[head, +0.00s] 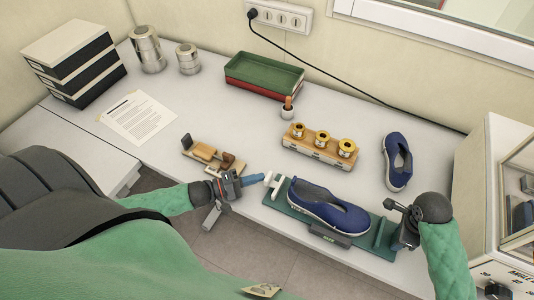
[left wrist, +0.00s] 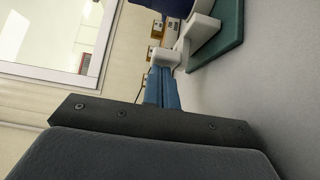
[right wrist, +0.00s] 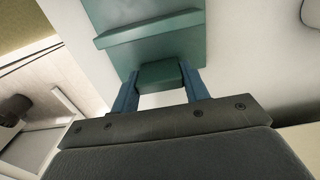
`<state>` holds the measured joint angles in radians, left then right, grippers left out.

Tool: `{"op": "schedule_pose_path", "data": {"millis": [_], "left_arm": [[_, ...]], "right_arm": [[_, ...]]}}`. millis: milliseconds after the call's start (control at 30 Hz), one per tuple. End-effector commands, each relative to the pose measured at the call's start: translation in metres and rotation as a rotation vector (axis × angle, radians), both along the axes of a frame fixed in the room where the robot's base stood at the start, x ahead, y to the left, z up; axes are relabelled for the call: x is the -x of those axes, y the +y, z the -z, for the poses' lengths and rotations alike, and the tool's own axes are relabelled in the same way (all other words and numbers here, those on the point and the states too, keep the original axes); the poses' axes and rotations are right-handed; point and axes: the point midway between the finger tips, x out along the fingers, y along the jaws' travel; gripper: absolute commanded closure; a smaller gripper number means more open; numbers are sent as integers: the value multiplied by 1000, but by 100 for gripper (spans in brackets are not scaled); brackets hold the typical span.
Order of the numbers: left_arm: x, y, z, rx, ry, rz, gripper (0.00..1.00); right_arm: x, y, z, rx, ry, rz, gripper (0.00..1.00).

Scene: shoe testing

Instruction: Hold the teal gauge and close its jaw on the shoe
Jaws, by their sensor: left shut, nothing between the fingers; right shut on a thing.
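The teal gauge (head: 300,222) lies on the table near its front edge, with an upright teal end wall (head: 385,234) at its right. A blue shoe (head: 325,208) with a white sole rests on it. The gauge's white jaw (head: 276,186) stands at the left end, by the shoe; a small gap seems to show. My left gripper (head: 262,177) is shut and empty, its blue fingertips (left wrist: 163,76) at the white jaw's knob (left wrist: 166,58); contact is unclear. My right gripper (right wrist: 160,88) is shut on the teal end block (right wrist: 160,74) of the gauge.
A second blue shoe (head: 397,160) lies at the right. Behind the gauge is a wooden block with gold-topped weights (head: 321,138). A wooden tool rack (head: 213,156) lies left of it. A glass-fronted machine (head: 480,165) stands at the right edge. Stacked trays (head: 264,73) are at the back.

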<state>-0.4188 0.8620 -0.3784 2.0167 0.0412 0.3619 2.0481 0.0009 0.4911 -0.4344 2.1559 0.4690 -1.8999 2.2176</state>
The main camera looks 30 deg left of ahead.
Motion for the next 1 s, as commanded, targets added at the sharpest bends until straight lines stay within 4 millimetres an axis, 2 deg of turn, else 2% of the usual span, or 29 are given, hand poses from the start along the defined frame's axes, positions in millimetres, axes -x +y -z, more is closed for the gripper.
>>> {"op": "schedule_pose_path", "data": {"millis": [200,300,1000], "left_arm": [[0,-39,-2,6,-1,2,100],[0,-49,-1,4,-1,2,100],[4,-48,0,2,1,2,100]], "right_arm": [[0,1,0,-1,0,-1,82],[0,1,0,-2,0,-1,82],[0,1,0,-3,0,-1,82]]}}
